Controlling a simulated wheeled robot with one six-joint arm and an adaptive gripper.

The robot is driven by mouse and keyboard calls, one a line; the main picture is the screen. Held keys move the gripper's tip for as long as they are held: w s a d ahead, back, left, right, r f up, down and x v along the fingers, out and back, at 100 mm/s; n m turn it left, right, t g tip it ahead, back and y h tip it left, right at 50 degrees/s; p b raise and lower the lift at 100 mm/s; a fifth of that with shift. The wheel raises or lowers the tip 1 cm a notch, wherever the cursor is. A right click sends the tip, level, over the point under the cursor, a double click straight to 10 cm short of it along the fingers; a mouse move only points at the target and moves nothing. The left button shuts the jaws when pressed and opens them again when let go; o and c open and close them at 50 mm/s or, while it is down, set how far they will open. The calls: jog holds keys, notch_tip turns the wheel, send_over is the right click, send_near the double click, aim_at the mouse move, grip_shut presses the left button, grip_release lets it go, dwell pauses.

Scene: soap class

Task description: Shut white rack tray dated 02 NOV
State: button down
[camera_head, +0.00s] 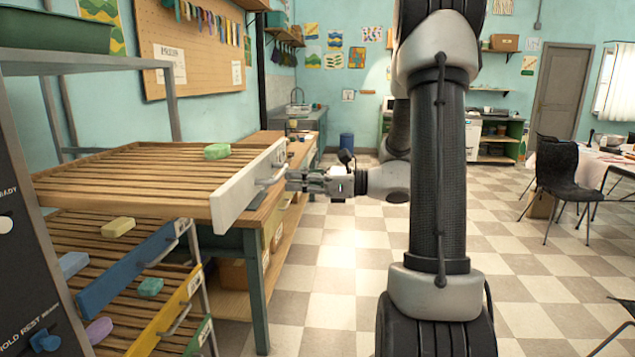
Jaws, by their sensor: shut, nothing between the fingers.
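The white-fronted rack tray (232,200) is the top one on the left, with a slatted wooden bed and a handle (271,175) on its front. It sticks out from the rack, and no date can be read on it here. A green soap bar (217,151) lies on its slats. My gripper (290,180) is shut and empty, pointing left at the white front close to the handle. I cannot tell whether it touches the handle.
Below are a blue-fronted tray (125,273), a yellow-fronted tray (168,315) and a green-fronted one (198,338), some bearing soap bars. A wooden workbench (297,208) stands behind. The checkered floor to the right is open up to a black chair (556,177).

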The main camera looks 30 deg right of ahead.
jog(key=shift+x, duration=1.05)
jog(key=x, duration=3.1)
jog(key=shift+w+a, duration=0.2)
jog(key=shift+a, duration=0.05)
